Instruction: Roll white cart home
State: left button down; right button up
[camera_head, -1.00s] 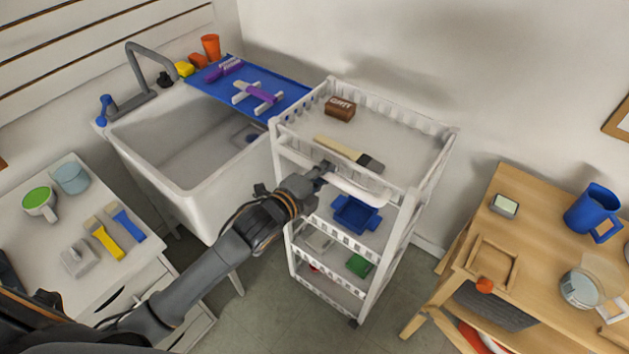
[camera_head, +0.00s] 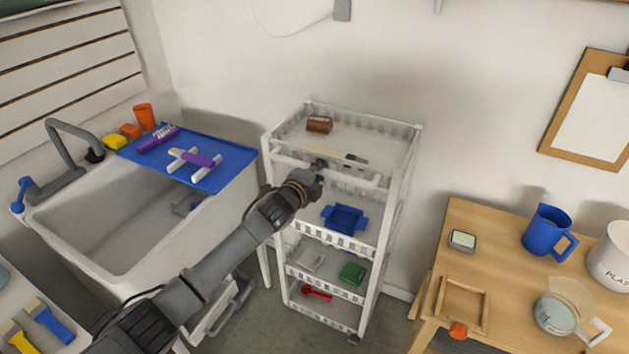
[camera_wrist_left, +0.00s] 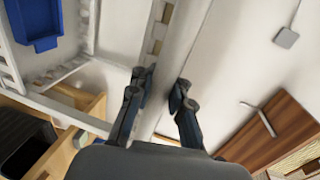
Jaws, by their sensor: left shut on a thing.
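The white cart (camera_head: 398,205) stands upright on the floor against the wall, between the sink and the wooden table. Its top tray holds a brown block (camera_head: 319,124) and a brush (camera_head: 343,155). A blue bin (camera_head: 345,219) is on the middle shelf; a green item (camera_head: 352,272) and a red scoop (camera_head: 317,292) are lower down. My left gripper (camera_head: 317,173) is shut on the cart's white front handle (camera_head: 352,181). In the left wrist view my left gripper's fingers (camera_wrist_left: 162,86) sit on either side of the white bar. My right gripper is not in view.
The sink (camera_head: 110,255) with a blue mat (camera_head: 222,165) stands close on the cart's left. The wooden table (camera_head: 500,230) is on the right, with a blue jug (camera_head: 546,232) and a small frame (camera_head: 462,304). A narrow floor gap separates cart and table.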

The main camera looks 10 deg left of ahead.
pick_arm(q)
jog(key=shift+w+d+r, duration=0.2)
jog(key=shift+w+d, duration=0.05)
jog(key=shift+w, duration=0.45)
jog(key=c, duration=1.2)
grip_release()
jog(key=shift+s, duration=0.1)
jog(key=shift+s+a, duration=0.2)
jog(key=shift+s, duration=0.25)
jog(key=v, duration=1.1)
